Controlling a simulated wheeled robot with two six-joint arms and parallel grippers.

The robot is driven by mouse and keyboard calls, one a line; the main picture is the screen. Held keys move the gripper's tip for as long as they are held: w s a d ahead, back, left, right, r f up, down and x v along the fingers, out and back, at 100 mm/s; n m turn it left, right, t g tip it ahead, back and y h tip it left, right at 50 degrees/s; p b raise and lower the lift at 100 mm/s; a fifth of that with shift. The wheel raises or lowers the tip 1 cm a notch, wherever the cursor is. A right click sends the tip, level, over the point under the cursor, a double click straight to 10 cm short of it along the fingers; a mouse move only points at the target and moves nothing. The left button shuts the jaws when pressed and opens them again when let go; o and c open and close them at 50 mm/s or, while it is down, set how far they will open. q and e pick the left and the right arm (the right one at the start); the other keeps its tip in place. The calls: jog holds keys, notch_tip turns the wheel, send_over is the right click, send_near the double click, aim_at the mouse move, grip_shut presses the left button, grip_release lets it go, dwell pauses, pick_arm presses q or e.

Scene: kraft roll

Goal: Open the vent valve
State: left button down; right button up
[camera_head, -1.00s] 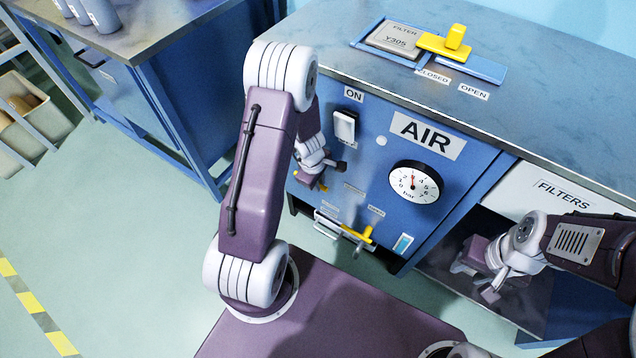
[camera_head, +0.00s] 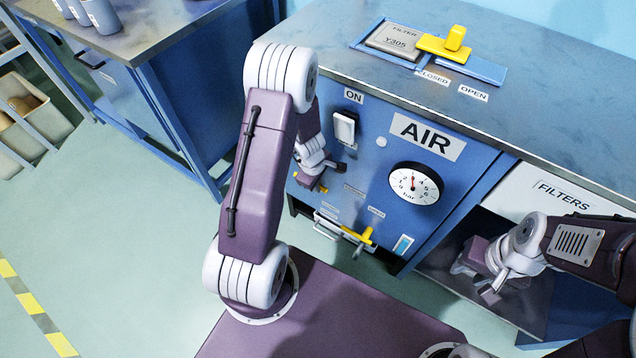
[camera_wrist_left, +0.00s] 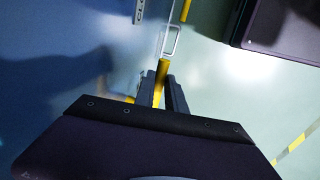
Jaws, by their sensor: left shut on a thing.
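My left gripper (camera_wrist_left: 162,92) is shut on a yellow lever (camera_wrist_left: 161,72), which shows between its fingers in the left wrist view. In the head view a bit of yellow (camera_head: 323,188) shows beside that gripper, low on the blue panel's left side; my arm hides much of it. A second yellow lever (camera_head: 358,236) sits lower right on the panel. The small labels are too blurred to tell which lever is the vent valve. My right gripper (camera_head: 487,284) is at the right, by the dark opening under the filter drawer; its jaws are unclear.
The panel carries an AIR sign (camera_head: 427,134), a pressure gauge (camera_head: 413,184) with its needle near 3, and a white ON switch (camera_head: 345,127). A yellow filter clamp (camera_head: 446,45) is on top. A FILTERS drawer (camera_head: 556,196) is at the right. Open floor lies left.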

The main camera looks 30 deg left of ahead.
dwell(0.7)
pick_arm(q)
jog(key=shift+a+r+h, duration=0.3)
jog(key=shift+r+h, duration=0.05)
jog(key=shift+h, duration=0.35)
jog(key=shift+a+r+h, duration=0.25)
jog(key=shift+r+h, duration=0.2)
jog(key=shift+h, duration=0.35)
jog(key=shift+a+r+h+p, duration=0.35)
jog(key=shift+r+h+p, duration=0.1)
jog(key=shift+h, duration=0.45)
jog(key=shift+w+a+r+n+h+p, duration=0.15)
jog(key=shift+a+h+p, duration=0.1)
jog(key=shift+h, duration=0.2)
jog(key=shift+s+a+r+n+h+p, duration=0.15)
jog(key=shift+h+p, duration=0.1)
jog(key=shift+h, duration=0.2)
jog(key=shift+w, duration=0.1)
jog(key=c, duration=1.4)
grip_release()
